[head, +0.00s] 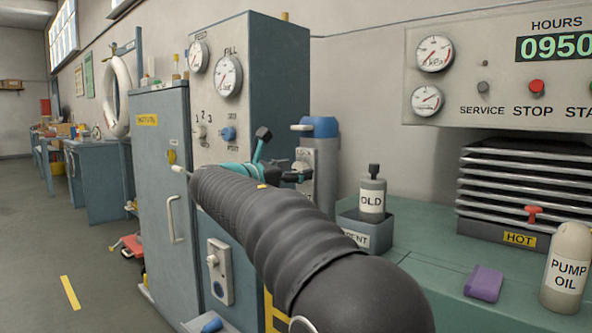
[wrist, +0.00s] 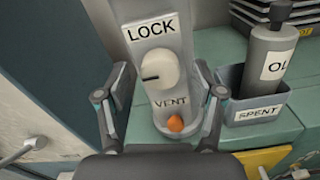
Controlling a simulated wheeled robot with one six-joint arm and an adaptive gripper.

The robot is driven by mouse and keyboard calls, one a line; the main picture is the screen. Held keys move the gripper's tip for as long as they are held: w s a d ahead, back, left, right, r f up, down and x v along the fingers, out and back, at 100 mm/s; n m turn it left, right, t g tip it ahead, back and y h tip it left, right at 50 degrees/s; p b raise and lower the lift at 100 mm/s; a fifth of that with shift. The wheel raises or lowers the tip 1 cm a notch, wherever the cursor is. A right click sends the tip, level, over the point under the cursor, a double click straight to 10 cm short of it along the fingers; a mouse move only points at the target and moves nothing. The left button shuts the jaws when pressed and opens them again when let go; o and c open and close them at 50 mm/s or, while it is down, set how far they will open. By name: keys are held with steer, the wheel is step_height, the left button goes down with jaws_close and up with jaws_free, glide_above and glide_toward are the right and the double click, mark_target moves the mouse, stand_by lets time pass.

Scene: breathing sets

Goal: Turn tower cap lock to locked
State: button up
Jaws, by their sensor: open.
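The tower (head: 328,170) is a grey upright unit with a blue cap (head: 320,127), standing behind my gripper in the head view. In the wrist view its face carries a LOCK label (wrist: 151,29) and, below it, a pale round knob (wrist: 160,72). A dark mark on the knob points left. A VENT label (wrist: 170,103) and an orange button (wrist: 175,124) sit lower down. My gripper (wrist: 163,78) is open, with one finger on each side of the knob and gaps visible. In the head view my gripper (head: 281,156) is partly hidden by my arm.
A SPENT bin (wrist: 257,103) holding a grey canister (wrist: 268,55) stands close to the right finger. A blue-grey cabinet (head: 165,180) is at the left. A purple block (head: 484,283) and a PUMP OIL bottle (head: 567,270) are on the green bench.

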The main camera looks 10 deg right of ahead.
steer(key=shift+w+d, duration=0.3)
steer(key=shift+d, duration=0.05)
steer(key=c, duration=1.1)
steer(key=shift+c, duration=0.2)
